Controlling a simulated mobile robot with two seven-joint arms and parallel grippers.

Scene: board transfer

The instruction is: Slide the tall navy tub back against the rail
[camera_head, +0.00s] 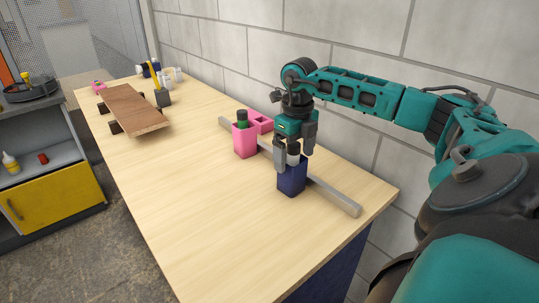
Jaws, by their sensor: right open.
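The tall navy tub (291,179) stands upright near the right end of the wooden table. A bottle with a white body and dark cap shows in its top. The grey rail (336,195) runs across the table just behind the tub; whether they touch I cannot tell. My right gripper (294,162) points down over the tub, with its fingers apart at the tub's upper part, one on the left and one on the far right side. The fingers partly hide the tub's top. My left gripper does not show.
A pink tub (245,142) with a green bottle stands left along the rail, a lower pink container (261,122) behind it. A brown board (134,109) on dark blocks lies at the far left. The table (180,200) is clear in front.

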